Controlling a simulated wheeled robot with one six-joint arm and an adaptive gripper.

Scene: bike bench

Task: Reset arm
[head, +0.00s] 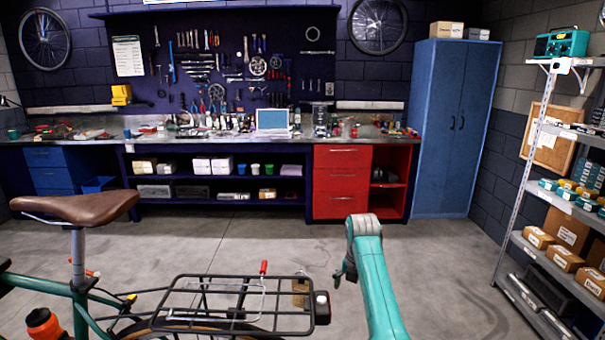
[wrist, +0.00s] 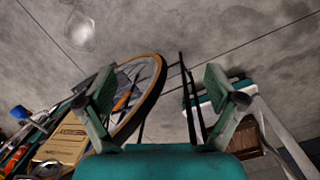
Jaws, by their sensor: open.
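My gripper (wrist: 158,80) shows in the wrist view with its two green-grey fingers spread wide apart, and I see nothing held between them. In the head view my teal arm rises at the lower middle, right of the bike's rear rack (head: 205,313). A dark part of the gripper (head: 343,272) shows just left of the arm's bend; the fingertips are not clear there. The green bike (head: 80,310), with a brown saddle (head: 80,206), stands at the lower left. In the wrist view a bike wheel (wrist: 158,85) with an orange rim lies beyond the fingers.
A red-handled item (head: 263,267) is at the rack. The workbench (head: 225,138) with tools runs along the back wall, beside red drawers (head: 341,183) and a blue cabinet (head: 455,125). A metal shelf (head: 520,180) with boxes stands at right. Open floor (head: 430,262) lies between.

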